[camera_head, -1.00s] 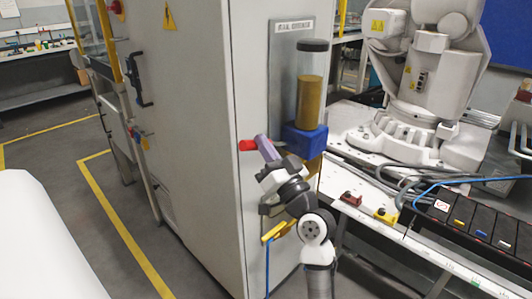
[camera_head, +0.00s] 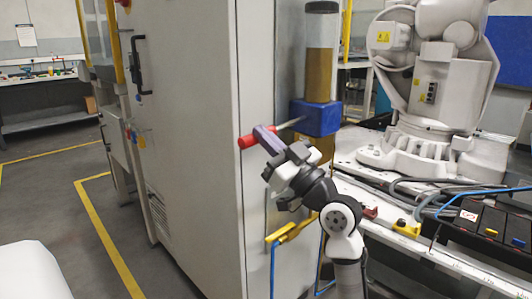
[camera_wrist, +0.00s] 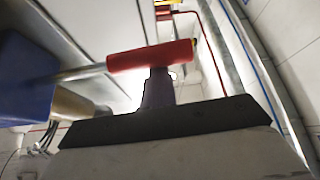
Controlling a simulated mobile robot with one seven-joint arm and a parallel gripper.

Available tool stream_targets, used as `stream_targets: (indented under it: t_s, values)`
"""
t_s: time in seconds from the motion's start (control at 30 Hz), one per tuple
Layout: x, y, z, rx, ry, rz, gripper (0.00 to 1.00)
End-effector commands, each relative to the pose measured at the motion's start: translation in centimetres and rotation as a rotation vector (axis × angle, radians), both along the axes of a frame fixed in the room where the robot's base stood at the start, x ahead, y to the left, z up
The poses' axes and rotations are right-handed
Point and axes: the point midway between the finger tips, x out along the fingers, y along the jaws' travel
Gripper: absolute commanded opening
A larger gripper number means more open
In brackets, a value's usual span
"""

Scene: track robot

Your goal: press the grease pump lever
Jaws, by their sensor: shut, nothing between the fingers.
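The grease pump has a tall clear cylinder of brown grease (camera_head: 318,72) above a blue block (camera_head: 316,117) on the cabinet's side. Its lever is a thin metal rod that slopes down leftward from the block to a red handle (camera_head: 247,141). In the wrist view the red handle (camera_wrist: 150,55) lies across the fingertips (camera_wrist: 158,78), and the blue block (camera_wrist: 25,80) is at the left. I cannot tell whether the fingers press on the handle.
A tall grey cabinet (camera_head: 190,130) stands left of the pump. A white robot arm (camera_head: 430,85) stands on a bench at the right, with cables and a black tray (camera_head: 490,230). A yellow bracket (camera_head: 290,232) with a blue hose is below my gripper.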

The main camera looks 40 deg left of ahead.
Motion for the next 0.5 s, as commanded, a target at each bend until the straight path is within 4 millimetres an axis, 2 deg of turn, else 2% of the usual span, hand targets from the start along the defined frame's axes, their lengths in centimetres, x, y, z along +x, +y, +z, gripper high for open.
stream_targets:
  t_s: [0.03,0.1,0.5]
  values:
    - [0.0,0.2,-1.2,-0.008,-0.016,0.002,0.0]
    - [0.0,0.2,-1.5,-0.009,-0.026,0.002,0.0]
    - [0.3,0.2,-2.5,-0.01,-0.02,0.002,0.0]
